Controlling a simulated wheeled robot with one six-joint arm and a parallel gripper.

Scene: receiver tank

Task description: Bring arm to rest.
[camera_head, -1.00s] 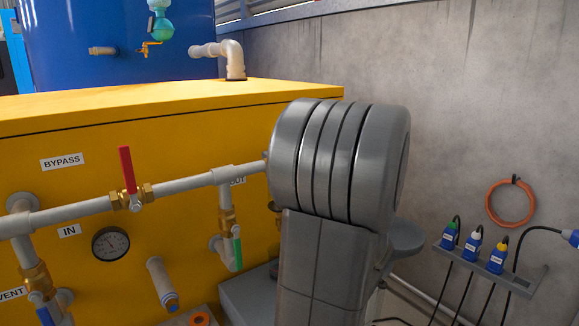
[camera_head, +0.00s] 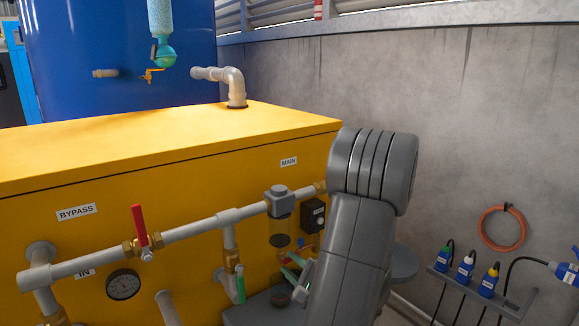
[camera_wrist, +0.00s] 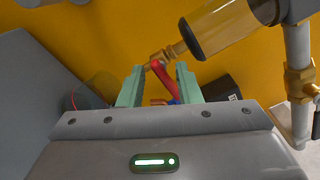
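My arm (camera_head: 365,220) rises in front of the yellow cabinet (camera_head: 150,150), bent at a grey rounded joint. My gripper (camera_wrist: 160,88) has two pale green fingers, apart, with no object clearly held between them. In the wrist view a small valve with a red handle (camera_wrist: 164,72) shows in the gap, below a filter bowl (camera_wrist: 222,28); whether the fingers touch it I cannot tell. In the head view the fingers lie low beside my forearm, under the filter (camera_head: 281,215), partly hidden by the arm.
A pipe with a red-handled bypass valve (camera_head: 139,226) and a gauge (camera_head: 123,284) runs along the cabinet front. A dark box (camera_head: 313,214) sits right of the filter. A concrete wall (camera_head: 480,130) bears an orange hose ring (camera_head: 502,228) and a bottle rack (camera_head: 478,290).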

